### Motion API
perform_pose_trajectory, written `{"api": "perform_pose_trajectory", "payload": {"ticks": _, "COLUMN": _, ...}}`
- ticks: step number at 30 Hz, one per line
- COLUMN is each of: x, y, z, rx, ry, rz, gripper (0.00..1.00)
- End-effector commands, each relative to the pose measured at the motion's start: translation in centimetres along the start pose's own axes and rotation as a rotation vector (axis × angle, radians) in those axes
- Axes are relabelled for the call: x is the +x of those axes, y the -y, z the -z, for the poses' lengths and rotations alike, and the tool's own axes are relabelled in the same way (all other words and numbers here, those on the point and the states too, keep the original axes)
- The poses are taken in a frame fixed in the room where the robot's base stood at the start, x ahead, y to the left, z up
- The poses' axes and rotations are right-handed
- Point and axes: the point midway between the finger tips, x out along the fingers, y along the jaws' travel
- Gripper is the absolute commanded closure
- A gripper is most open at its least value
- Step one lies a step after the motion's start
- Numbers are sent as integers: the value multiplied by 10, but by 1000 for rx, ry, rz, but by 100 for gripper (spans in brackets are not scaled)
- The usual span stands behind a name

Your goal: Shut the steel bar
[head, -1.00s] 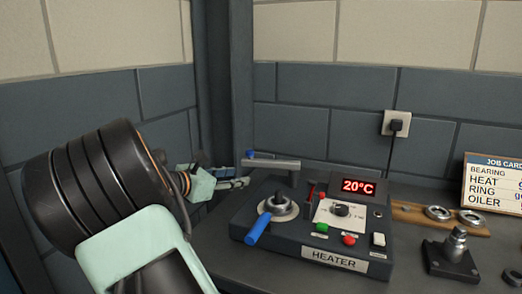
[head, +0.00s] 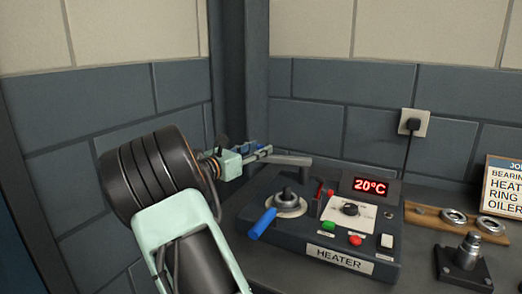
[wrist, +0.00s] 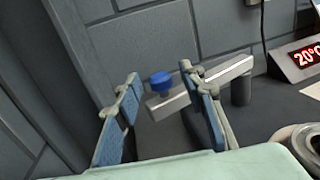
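The steel bar (head: 288,160) is a grey square bar above the back left of the heater (head: 335,238), on a dark post. In the head view its left end is hidden at my gripper (head: 258,151). In the wrist view the bar (wrist: 228,70) passes behind the right finger, and its end with a blue knob (wrist: 161,82) shows between the two fingers. My gripper (wrist: 160,77) is open, with a clear gap on the knob's left and a smaller one on its right. I cannot tell whether a finger touches the bar.
The heater carries a blue-handled lever (head: 262,224), buttons and a display (head: 369,185) reading 20°C. Right of it are a wooden board (head: 424,214) with metal rings and a block with a post (head: 465,263). Walls stand close behind and left of my arm.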

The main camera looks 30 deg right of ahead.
Motion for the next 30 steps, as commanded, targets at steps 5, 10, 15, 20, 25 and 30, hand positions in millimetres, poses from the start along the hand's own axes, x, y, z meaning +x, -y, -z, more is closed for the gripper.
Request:
{"api": "perform_pose_trajectory", "payload": {"ticks": 5, "x": 15, "y": 0, "z": 0, "rx": 1, "ry": 0, "rz": 0, "gripper": 63}}
{"api": "perform_pose_trajectory", "payload": {"ticks": 10, "x": 17, "y": 0, "z": 0, "rx": 0, "ry": -1, "rz": -1, "gripper": 63}}
{"api": "perform_pose_trajectory", "payload": {"ticks": 15, "x": 17, "y": 0, "z": 0, "rx": 0, "ry": -1, "rz": -1, "gripper": 66}}
{"api": "perform_pose_trajectory", "payload": {"ticks": 20, "x": 17, "y": 0, "z": 0, "rx": 0, "ry": -1, "rz": -1, "gripper": 84}}
{"api": "perform_pose_trajectory", "payload": {"ticks": 25, "x": 17, "y": 0, "z": 0, "rx": 0, "ry": -1, "rz": -1, "gripper": 100}}
{"api": "perform_pose_trajectory", "payload": {"ticks": 30, "x": 17, "y": 0, "z": 0, "rx": 0, "ry": -1, "rz": -1, "gripper": 100}}
